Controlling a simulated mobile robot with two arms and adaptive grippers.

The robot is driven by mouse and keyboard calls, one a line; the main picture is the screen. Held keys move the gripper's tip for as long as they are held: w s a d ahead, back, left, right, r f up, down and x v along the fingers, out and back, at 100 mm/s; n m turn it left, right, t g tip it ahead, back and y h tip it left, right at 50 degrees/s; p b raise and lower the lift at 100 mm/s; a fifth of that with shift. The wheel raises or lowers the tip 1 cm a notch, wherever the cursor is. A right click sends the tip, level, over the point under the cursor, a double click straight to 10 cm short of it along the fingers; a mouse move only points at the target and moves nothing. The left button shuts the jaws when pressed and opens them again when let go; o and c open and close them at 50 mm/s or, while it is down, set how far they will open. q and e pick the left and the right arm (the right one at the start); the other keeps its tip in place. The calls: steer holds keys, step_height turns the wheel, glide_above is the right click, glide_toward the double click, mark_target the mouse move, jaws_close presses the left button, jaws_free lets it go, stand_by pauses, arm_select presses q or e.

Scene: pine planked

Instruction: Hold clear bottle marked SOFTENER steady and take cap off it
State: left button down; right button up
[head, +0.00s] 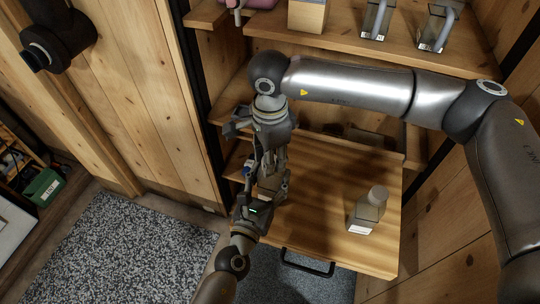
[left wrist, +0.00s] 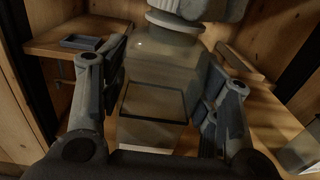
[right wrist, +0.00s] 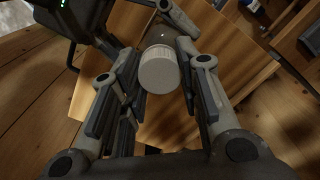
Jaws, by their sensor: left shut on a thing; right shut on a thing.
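A clear square bottle (left wrist: 150,95) stands between the fingers of my left gripper in the left wrist view, with a pale label low on its front, too dark to read. My left gripper (head: 264,188) is shut on this bottle. A pale ribbed round cap (right wrist: 158,70) shows from above in the right wrist view, between the fingers of my right gripper (head: 268,160), which is shut on it. The cap's lower edge (left wrist: 172,21) shows at the bottle's top. I cannot tell whether the cap still sits on the neck. In the head view the grippers hide the bottle.
Another capped clear bottle (head: 368,211) with a white label stands on the wooden pull-out board (head: 330,180). The board has a black handle (head: 307,268). Shelves behind hold clear jugs (head: 434,27) and a wooden box (head: 307,15). A speckled mat (head: 125,250) lies on the floor.

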steer(key=n, duration=1.2)
steer(key=shift+r, duration=0.15)
steer(key=shift+r, duration=1)
steer(key=shift+r, duration=2.05)
arm_select(q)
steer(key=shift+c, duration=2)
jaws_free()
